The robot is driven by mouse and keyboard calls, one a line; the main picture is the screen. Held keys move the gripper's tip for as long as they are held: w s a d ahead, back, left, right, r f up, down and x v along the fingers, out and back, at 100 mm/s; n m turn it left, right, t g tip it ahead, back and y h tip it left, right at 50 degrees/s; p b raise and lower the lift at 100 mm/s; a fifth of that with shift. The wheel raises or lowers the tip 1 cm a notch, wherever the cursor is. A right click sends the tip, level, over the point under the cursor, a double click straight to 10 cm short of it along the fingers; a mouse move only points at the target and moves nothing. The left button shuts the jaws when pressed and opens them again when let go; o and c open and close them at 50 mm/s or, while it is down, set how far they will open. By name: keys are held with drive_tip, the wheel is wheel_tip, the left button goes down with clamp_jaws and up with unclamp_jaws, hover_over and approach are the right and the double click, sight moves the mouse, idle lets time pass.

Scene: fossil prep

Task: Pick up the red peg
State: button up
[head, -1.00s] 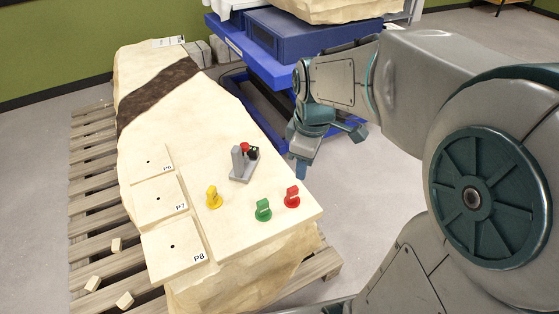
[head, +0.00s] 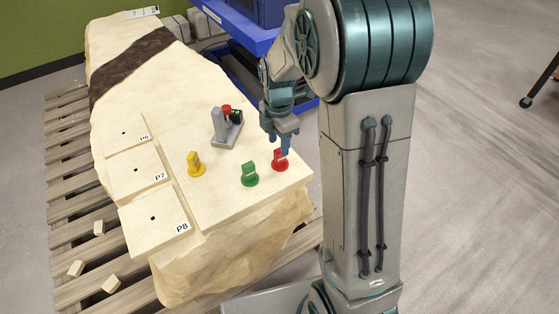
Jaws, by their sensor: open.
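The red peg (head: 280,160) stands upright on the pale stone block, near its right front corner. It has a round base and a raised grip. My gripper (head: 280,150) is open, pointing down, with its fingertips at or just above the red peg in the picture. I cannot tell whether the fingers touch the peg or straddle it. The lower fingers partly cover the top of the peg.
A green peg (head: 250,175) stands just left of the red one, and a yellow peg (head: 196,165) farther left. A grey holder (head: 220,131) with red and black parts stands behind. Labelled plates P6, P7 and P8 (head: 155,218) lie on the left.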

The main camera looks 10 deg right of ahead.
sight(278, 150)
drive_tip(key=f, duration=0.4)
drive_tip(key=f+b, duration=0.1)
drive_tip(key=f, duration=0.1)
drive_tip(key=shift+w+f, duration=0.35)
drive_tip(key=shift+w, duration=0.05)
clamp_jaws()
